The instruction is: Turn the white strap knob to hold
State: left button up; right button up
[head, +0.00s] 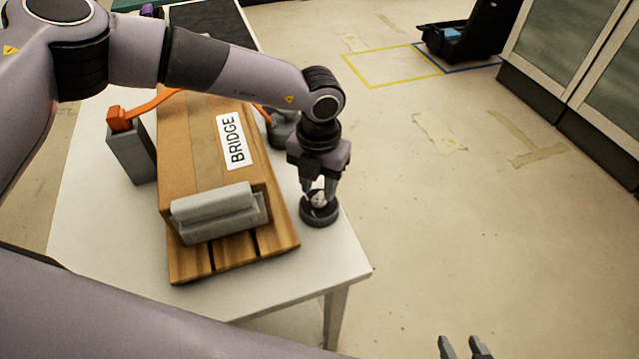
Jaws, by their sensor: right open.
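The white strap knob (319,200) sits on a round dark base (319,215) near the table's right front corner. My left gripper (319,192) points down over it, with a finger on each side of the knob. The view is too small to tell whether the fingers press on it. The knob's markings cannot be read. An orange strap (150,104) runs from a grey post (131,150) toward a box labelled BRIDGE (190,130), partly hidden by my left arm. My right gripper (465,348) is open and empty at the bottom edge, away from the table.
The box stands on a slatted wooden pallet (240,247) on the white table (110,235), with a grey block (215,210) at its front. Another dark round part (281,130) is behind the knob. Cabinets (590,70) stand at right.

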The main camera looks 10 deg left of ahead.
pick_arm(q)
jog(key=shift+f, duration=0.75)
grip_shut()
